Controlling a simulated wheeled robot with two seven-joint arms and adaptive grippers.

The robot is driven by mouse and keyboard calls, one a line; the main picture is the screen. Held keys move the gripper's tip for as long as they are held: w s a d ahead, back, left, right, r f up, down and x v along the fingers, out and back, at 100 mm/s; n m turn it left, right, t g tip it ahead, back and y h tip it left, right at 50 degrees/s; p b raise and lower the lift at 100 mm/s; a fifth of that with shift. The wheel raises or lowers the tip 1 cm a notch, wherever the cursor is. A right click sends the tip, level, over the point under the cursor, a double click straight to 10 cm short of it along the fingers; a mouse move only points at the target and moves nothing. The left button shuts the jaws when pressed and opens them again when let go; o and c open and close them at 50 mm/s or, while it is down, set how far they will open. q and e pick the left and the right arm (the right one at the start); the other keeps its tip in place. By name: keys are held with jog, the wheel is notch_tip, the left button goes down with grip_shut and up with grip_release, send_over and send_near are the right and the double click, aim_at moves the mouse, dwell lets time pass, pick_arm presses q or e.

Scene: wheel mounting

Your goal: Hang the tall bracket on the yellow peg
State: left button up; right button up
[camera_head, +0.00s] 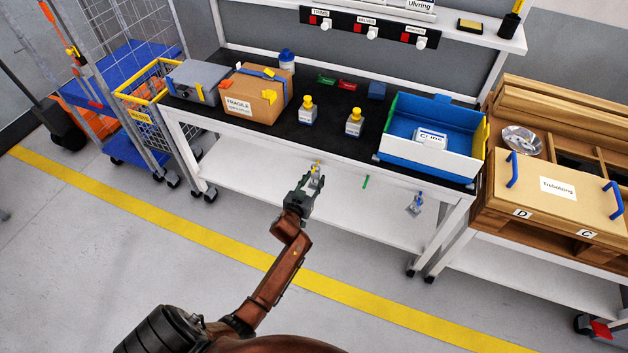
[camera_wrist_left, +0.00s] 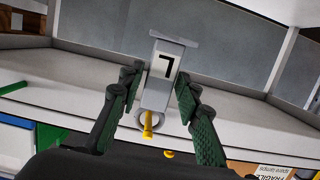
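The tall bracket is a pale grey piece marked 7 (camera_wrist_left: 160,82), with a flat plate at one end and a ring at the other. The yellow peg (camera_wrist_left: 148,124) shows in the ring's opening, so the ring appears to be around it. In the head view the bracket (camera_head: 317,181) is at the bench front, below the yellow peg (camera_head: 317,165), partly hidden by my gripper. My left gripper (camera_wrist_left: 158,78) has its fingers on both sides of the bracket, with narrow gaps, and looks open. The left gripper also shows in the head view (camera_head: 308,186). My right gripper is not in view.
A green peg (camera_head: 365,181) and a grey bracket on a blue peg (camera_head: 415,205) are further right along the bench front. Above, the black bench top (camera_head: 330,134) holds a cardboard box (camera_head: 254,97), bottles and a blue bin (camera_head: 410,110). A white lower shelf lies below.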

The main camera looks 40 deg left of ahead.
pick_arm(q)
jog(key=shift+o, duration=1.4)
jog(key=v, duration=1.2)
